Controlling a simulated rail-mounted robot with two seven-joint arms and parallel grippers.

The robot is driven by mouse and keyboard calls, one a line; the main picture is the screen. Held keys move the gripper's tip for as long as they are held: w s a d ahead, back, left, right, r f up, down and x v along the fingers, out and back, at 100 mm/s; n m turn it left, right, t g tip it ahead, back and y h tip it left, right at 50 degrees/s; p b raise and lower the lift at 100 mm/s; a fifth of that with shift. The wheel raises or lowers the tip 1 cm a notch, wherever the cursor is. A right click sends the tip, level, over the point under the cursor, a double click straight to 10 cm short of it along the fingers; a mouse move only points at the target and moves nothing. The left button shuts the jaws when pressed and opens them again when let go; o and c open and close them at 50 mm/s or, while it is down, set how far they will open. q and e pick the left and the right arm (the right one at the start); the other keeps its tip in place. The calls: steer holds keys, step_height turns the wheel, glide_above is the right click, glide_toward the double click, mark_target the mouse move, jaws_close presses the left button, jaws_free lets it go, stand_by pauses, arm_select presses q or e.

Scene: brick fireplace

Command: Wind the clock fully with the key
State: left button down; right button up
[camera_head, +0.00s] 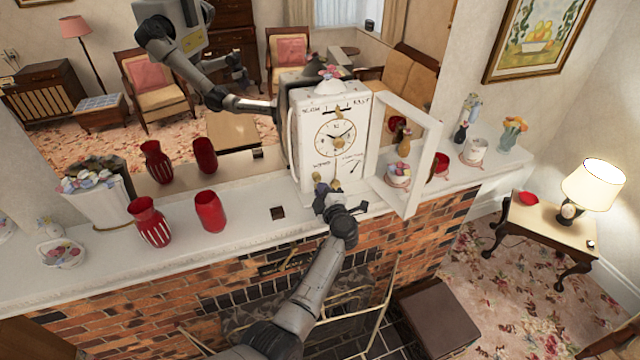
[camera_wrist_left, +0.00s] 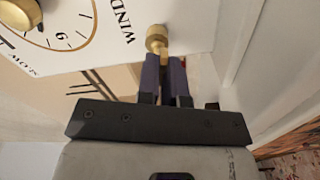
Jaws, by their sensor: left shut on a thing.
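The white clock (camera_head: 308,142) stands on the mantel, its round dial (camera_head: 335,137) facing me and its glass-front door (camera_head: 412,205) swung open to the right. A brass key (camera_wrist_left: 157,38) sits at the clock face beside the lettering "WIND" in the left wrist view. My left gripper (camera_head: 327,189) is at the lower part of the clock face. It is shut on the key, its two dark purple fingers (camera_wrist_left: 165,68) at the brass end. How deep the key sits in the face is hidden. My right gripper is not in view.
Red vases (camera_head: 210,212) and (camera_head: 149,222) stand on the mantel (camera_head: 255,235) left of the clock. A small dark block (camera_head: 277,212) lies between. A mirror behind reflects the room and my arm.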

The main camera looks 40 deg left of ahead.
arm_select(q)
steer(key=shift+f+m+p, duration=0.15)
steer(key=shift+m+p, duration=0.55)
steer(key=shift+m, duration=0.3)
steer(key=shift+a+m, duration=0.1)
steer(key=shift+m, duration=0.9)
steer(key=shift+m, duration=1)
steer(key=shift+a+m, duration=0.1)
steer(key=shift+m, duration=1.2)
steer(key=m, duration=0.3)
steer(key=shift+m, duration=0.3)
steer(key=c, duration=1.4)
jaws_free()
steer(key=shift+a+r, duration=0.1)
steer(key=shift+r, duration=0.1)
steer(key=o, duration=0.7)
steer(key=shift+r, duration=0.15)
steer(key=shift+c, duration=0.2)
